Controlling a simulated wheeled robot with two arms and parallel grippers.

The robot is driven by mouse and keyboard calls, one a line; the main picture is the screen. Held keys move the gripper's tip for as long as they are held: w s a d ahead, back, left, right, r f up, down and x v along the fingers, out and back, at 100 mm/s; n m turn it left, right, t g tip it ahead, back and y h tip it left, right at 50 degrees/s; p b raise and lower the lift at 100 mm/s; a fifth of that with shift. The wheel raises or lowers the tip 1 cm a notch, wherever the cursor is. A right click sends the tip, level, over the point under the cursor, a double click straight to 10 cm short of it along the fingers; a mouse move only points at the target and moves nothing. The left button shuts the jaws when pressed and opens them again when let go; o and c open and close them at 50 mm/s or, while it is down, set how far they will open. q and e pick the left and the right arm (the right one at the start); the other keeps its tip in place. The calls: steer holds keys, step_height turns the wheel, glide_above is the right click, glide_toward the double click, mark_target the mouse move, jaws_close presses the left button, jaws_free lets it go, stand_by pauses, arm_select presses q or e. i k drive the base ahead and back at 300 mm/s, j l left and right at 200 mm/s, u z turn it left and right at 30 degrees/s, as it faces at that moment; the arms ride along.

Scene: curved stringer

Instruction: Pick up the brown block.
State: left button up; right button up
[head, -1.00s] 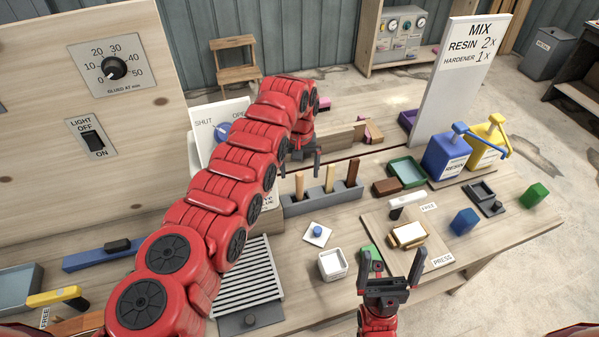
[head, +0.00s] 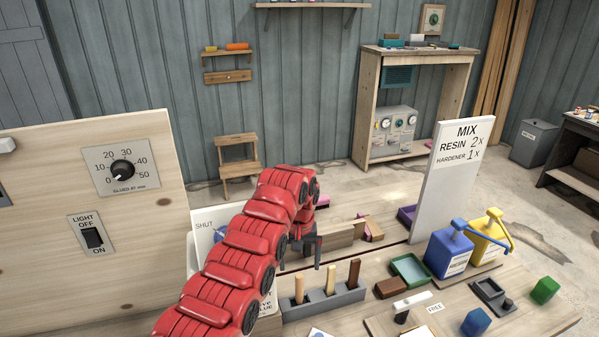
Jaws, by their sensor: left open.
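The brown block (head: 390,288) lies on the workbench, just left of the teal tray (head: 410,270) and right of the grey peg rack (head: 322,303). My left gripper (head: 302,255) is open and empty at the end of the red arm. It is above the back part of the bench, to the left of the brown block and well apart from it. My arm hides part of the bench and the panel behind it. My right gripper is not in view.
The rack holds several wooden pegs. Blue (head: 449,252) and yellow (head: 488,238) pump bottles stand to the right. A tall MIX sign (head: 440,200) rises behind the tray. Wood pieces (head: 340,236) lie near my left gripper.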

mark_target(388, 287)
steer(key=k+l, duration=0.25)
steer(key=k, duration=0.2)
steer(key=k+l, duration=0.2)
steer(key=k, duration=0.3)
